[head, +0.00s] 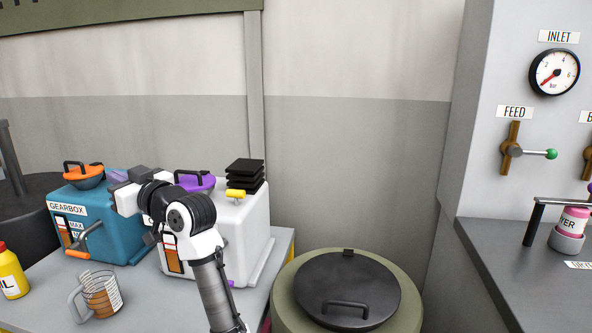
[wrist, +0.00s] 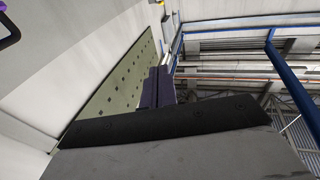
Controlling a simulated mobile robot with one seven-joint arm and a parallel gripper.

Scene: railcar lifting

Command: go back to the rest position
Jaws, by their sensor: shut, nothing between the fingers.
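My arm rises from the bottom of the head view and bends left in front of the white box (head: 253,230). My gripper (wrist: 160,78) shows in the wrist view with its two dark fingers side by side, shut and empty. In the head view the hand is partly hidden behind my wrist joints, near the orange-lidded teal gearbox (head: 125,228). The wrist view looks up past the fingers at a wall panel and roof beams. No object is in the grip.
A measuring jug (head: 101,296) and a yellow bottle (head: 11,273) stand on the table left of my arm. A lidded drum (head: 347,290) stands right; a grey counter (head: 520,262) is farther right.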

